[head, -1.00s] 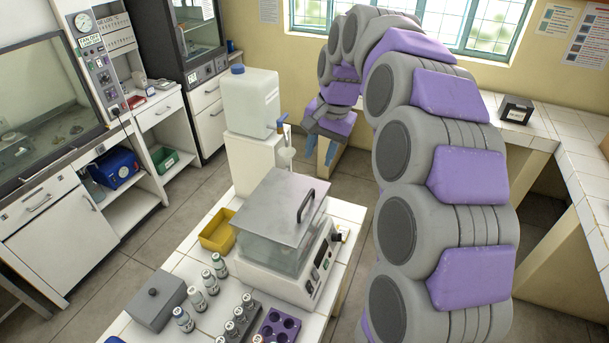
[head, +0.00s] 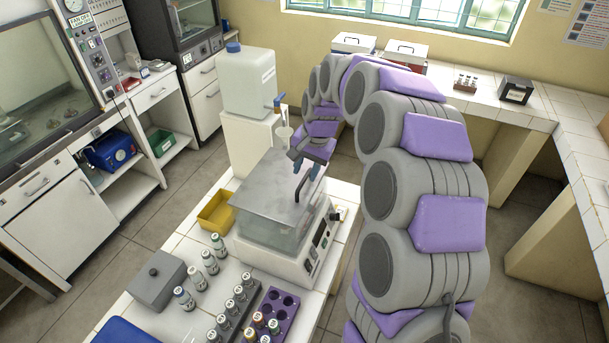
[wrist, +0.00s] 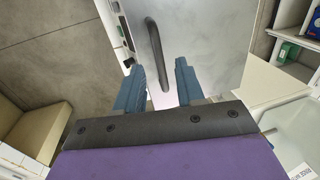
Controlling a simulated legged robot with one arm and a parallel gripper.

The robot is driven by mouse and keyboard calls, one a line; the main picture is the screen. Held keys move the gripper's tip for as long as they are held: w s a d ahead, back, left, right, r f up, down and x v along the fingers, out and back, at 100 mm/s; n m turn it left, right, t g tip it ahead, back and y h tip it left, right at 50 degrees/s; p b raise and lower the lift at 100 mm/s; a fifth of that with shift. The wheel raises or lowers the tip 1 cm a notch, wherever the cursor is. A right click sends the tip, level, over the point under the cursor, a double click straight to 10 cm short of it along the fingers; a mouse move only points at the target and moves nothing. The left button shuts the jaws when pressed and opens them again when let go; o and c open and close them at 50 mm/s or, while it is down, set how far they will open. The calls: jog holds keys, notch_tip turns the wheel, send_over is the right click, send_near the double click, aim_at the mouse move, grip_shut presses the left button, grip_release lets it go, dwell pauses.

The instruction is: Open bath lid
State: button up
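The water bath (head: 283,258) stands on the white tiled bench, a white unit with a clear tank and front controls. Its flat grey metal lid (head: 262,192) lies closed on top. The lid's dark arched handle (head: 304,182) is near the lid's right edge. My gripper (head: 307,172) is at the handle in the head view, just above the lid. In the wrist view, my gripper's two blue fingers (wrist: 160,85) are apart, with the lid (wrist: 205,45) beyond them. The handle (wrist: 155,48) shows ahead of the gap, nearer the left finger. No contact is visible.
A white carboy (head: 249,82) with a blue tap stands behind the bath. A yellow tray (head: 216,213) is to its left. Several vials (head: 210,262), a grey box (head: 157,280) and a purple rack (head: 272,308) stand in front.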

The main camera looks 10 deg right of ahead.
jog(key=shift+w+a+f, duration=0.1)
jog(key=shift+f, duration=0.6)
jog(key=shift+w+a+f, duration=0.1)
jog(key=shift+f, duration=0.55)
grip_shut()
